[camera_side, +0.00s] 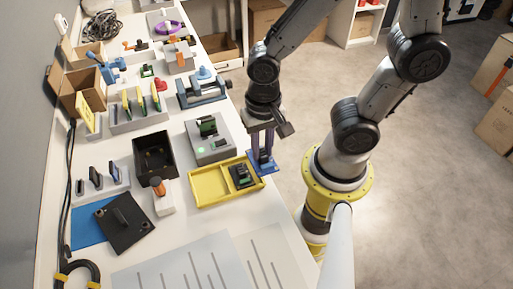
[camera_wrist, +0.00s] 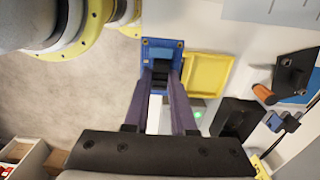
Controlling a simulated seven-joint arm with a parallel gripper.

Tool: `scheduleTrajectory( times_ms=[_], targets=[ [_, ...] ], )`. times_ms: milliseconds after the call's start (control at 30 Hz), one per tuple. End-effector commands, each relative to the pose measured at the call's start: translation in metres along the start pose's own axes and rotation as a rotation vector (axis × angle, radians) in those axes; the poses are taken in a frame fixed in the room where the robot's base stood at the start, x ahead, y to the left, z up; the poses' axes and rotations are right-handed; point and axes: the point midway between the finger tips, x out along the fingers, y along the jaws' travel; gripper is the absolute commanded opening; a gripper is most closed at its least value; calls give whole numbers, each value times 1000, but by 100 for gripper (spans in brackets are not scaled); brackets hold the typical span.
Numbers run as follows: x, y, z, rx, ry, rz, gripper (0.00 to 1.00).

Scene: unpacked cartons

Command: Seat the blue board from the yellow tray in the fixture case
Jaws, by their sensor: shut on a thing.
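My gripper (camera_side: 262,155) points down and is shut on the blue board (camera_side: 264,168), a small board with dark parts on it. The board is beside the right end of the yellow tray (camera_side: 206,200), by the table edge. In the wrist view the blue board (camera_wrist: 152,52) is between the fingertips (camera_wrist: 160,80), left of the yellow tray (camera_wrist: 222,75). A dark-green board (camera_side: 243,176) lies in the tray's right compartment; the left one is empty. A black open-topped case (camera_side: 154,158), apparently the fixture case, stands left of the tray; its inside is partly dark.
A grey block (camera_side: 208,140) with a green light and a board on it stands behind the tray. An orange-handled tool (camera_side: 159,190) stands beside the case. A black plate (camera_side: 124,223) lies on a blue mat (camera_side: 88,228). Racks and a blue vise (camera_side: 204,88) crowd the back.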

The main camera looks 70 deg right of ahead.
Motion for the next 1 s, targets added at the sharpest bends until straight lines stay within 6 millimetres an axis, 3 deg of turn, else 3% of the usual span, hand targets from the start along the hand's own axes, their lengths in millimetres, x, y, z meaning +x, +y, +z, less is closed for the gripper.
scheduleTrajectory(
  times_ms=[300, 367, 467, 700, 1000],
  targets=[
    [-2, 1, 1, -14, 1, -3, 0],
    [-7, -7, -3, -22, 2, -5, 0],
    [-19, -26, -13, -34, 2, -5, 0],
    [-47, -98, -56, -53, 1, -1, 0],
    [-61, -185, -119, -55, -1, 1, 0]
  ],
)
